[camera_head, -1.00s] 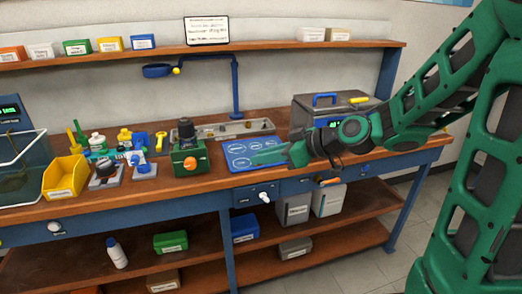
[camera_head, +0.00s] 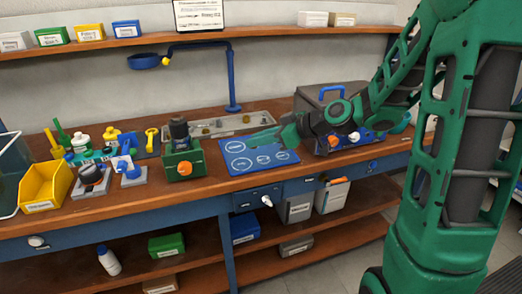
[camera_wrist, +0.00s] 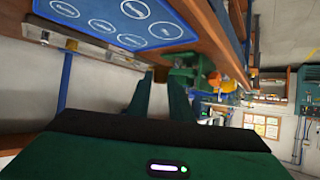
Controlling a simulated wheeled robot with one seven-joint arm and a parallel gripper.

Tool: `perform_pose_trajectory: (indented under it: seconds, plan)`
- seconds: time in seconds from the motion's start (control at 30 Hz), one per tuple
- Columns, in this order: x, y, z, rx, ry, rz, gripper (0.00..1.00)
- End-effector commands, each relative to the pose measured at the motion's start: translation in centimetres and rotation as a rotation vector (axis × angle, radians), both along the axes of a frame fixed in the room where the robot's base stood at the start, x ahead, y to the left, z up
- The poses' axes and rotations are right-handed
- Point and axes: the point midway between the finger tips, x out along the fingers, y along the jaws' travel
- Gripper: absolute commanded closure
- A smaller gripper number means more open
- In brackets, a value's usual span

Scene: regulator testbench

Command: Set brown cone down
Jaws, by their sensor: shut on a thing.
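My gripper (camera_head: 256,140) reaches in from the right, just above the back part of the blue mat (camera_head: 236,167) with its white labelled circles. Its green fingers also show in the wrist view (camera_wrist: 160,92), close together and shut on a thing. I take that thing to be the brown cone, but it is too small and hidden by the fingers to make out clearly. The mat shows at the top left of the wrist view (camera_wrist: 100,22).
A green fixture with an orange knob (camera_head: 184,162) stands left of the mat. A grey metal tray (camera_head: 205,128) lies behind it. A grey toolbox (camera_head: 318,98) is at the back right. A yellow bin (camera_head: 46,187) and several small tools crowd the left.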

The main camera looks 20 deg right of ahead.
Motion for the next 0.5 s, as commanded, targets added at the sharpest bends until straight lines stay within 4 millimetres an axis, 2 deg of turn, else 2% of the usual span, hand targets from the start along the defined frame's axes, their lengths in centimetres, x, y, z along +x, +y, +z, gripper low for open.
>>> perform_pose_trajectory:
  seconds: [0.3,0.5]
  plan:
    - [4.4,-3.2,-3.2,0.0,0.001,-0.005,1.0]
    - [5.5,-3.9,-4.0,0.001,0.0,-0.005,1.0]
